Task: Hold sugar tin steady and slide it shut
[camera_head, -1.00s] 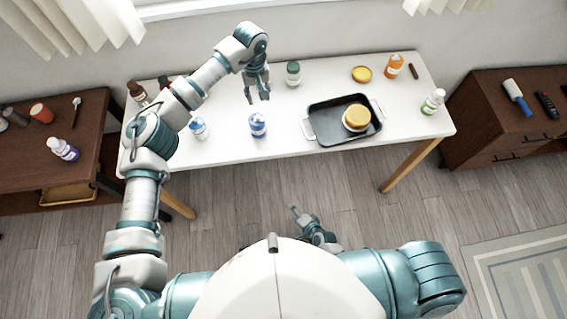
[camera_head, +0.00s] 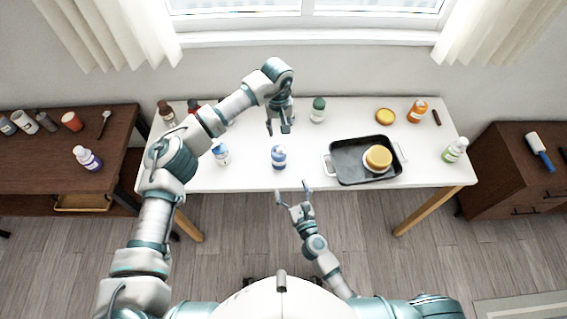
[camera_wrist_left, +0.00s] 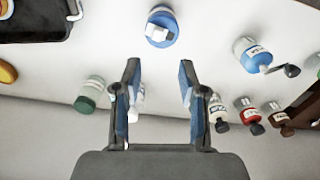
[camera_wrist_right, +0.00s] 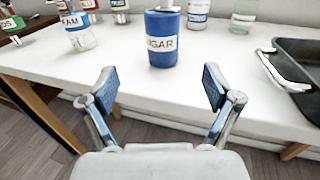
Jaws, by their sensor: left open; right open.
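The sugar tin is a blue cylinder (camera_head: 279,157) with a white label, standing upright near the front edge of the white table. The right wrist view shows the tin (camera_wrist_right: 162,38) with the label reading "SUGAR", straight ahead between the open fingers but beyond them. The left wrist view shows the tin (camera_wrist_left: 161,27) from above, with a pale piece on its top. My left gripper (camera_head: 278,128) is open above the table, behind the tin. My right gripper (camera_head: 294,194) is open and empty in front of the table edge. Neither gripper touches the tin.
A black tray (camera_head: 352,170) holding a round yellow-topped item (camera_head: 377,158) lies right of the tin. A blue-and-white bottle (camera_head: 221,154) stands to its left. A green-capped jar (camera_head: 318,110) stands behind. Bare white tabletop (camera_head: 250,176) surrounds the tin.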

